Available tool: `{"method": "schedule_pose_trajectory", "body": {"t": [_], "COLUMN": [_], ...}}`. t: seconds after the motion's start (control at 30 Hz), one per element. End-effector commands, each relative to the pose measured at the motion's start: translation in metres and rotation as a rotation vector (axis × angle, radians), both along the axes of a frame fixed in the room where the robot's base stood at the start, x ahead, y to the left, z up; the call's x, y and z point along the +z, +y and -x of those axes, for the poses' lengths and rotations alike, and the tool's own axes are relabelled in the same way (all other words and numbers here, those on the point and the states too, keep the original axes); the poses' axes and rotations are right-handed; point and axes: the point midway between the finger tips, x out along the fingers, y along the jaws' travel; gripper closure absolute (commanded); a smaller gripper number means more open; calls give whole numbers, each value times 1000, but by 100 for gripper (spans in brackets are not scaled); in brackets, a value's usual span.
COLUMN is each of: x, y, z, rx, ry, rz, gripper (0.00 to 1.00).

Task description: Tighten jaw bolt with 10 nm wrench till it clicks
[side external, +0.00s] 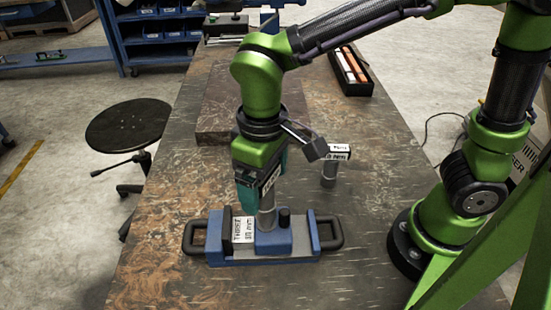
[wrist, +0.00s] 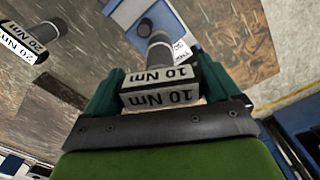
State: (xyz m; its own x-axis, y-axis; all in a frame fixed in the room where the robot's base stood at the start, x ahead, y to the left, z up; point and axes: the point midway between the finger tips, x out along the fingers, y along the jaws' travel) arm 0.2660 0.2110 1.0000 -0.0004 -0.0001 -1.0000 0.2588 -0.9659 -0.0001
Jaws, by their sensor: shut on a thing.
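The 10 Nm wrench (wrist: 162,87) is upright between the teal fingers of my gripper (wrist: 160,88), which are shut on its labelled head. In the side view my gripper (side external: 262,185) is above the blue jaw fixture (side external: 300,237). The wrench's grey shaft (side external: 266,217) reaches down to the blue jaw block. The jaw bolt is hidden under the shaft, and I cannot tell whether the tip is seated on it. A black knob (side external: 285,217) stands just right of the shaft; it also shows in the wrist view (wrist: 147,27). A white torque label (side external: 243,230) is on the fixture's left part.
A 20 Nm wrench (wrist: 28,42) stands behind the fixture to the right; it shows in the side view (side external: 330,168). The fixture has black handles (side external: 193,236) at both ends. A black tray (side external: 351,75) lies farther back. The worn table (side external: 160,265) is clear in front.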

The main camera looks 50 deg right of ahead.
Motion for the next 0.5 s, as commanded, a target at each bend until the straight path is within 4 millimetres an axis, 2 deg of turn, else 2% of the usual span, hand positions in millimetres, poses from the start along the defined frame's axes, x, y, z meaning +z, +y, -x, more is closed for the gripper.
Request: {"method": "schedule_pose_trajectory", "body": {"t": [0.5], "x": [-13], "y": [0], "z": [0], "rx": [1], "ry": [-1], "rz": [0], "gripper": [59]}}
